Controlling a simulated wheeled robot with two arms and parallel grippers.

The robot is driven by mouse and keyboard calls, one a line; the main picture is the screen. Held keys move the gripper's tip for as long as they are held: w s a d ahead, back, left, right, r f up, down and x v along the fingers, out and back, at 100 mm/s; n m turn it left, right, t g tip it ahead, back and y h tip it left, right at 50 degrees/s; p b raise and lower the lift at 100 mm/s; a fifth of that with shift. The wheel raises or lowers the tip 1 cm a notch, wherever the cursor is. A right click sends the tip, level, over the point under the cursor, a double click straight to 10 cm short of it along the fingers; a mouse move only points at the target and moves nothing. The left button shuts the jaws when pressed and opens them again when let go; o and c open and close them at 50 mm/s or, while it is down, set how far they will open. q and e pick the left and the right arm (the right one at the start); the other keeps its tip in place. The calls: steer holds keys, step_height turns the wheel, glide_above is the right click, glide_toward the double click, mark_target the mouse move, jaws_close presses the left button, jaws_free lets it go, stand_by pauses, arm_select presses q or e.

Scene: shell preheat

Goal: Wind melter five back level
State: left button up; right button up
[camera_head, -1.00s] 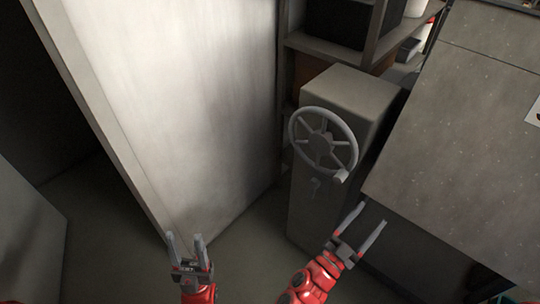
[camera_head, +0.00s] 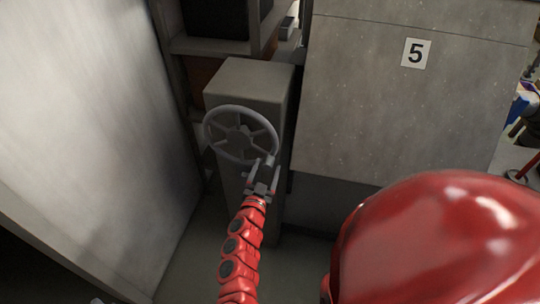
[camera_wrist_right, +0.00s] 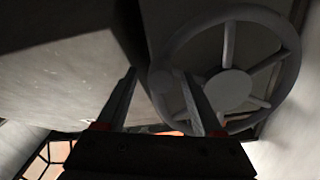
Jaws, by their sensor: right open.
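The melter marked 5 (camera_head: 370,90) is a large grey block with a smooth face, at the upper right of the head view. Left of it stands a grey pedestal (camera_head: 255,80) with a spoked handwheel (camera_head: 244,132). The wheel fills the upper right of the wrist view (camera_wrist_right: 228,90). My right gripper (camera_head: 262,170) is at the wheel's lower right rim, jaws open. My left gripper is out of view.
A tall pale panel (camera_head: 90,120) stands to the left. A shelf (camera_head: 210,46) with dark boxes is behind the pedestal. Bare floor (camera_head: 190,270) lies in front of the pedestal. Some clutter shows at the far right edge.

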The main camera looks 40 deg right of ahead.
mark_target(271, 157)
steer(key=x, duration=0.6)
steer(key=shift+a, duration=0.15)
jaws_close()
steer(key=shift+s+f, duration=0.1)
steer(key=shift+f, duration=0.1)
stand_by(1.0)
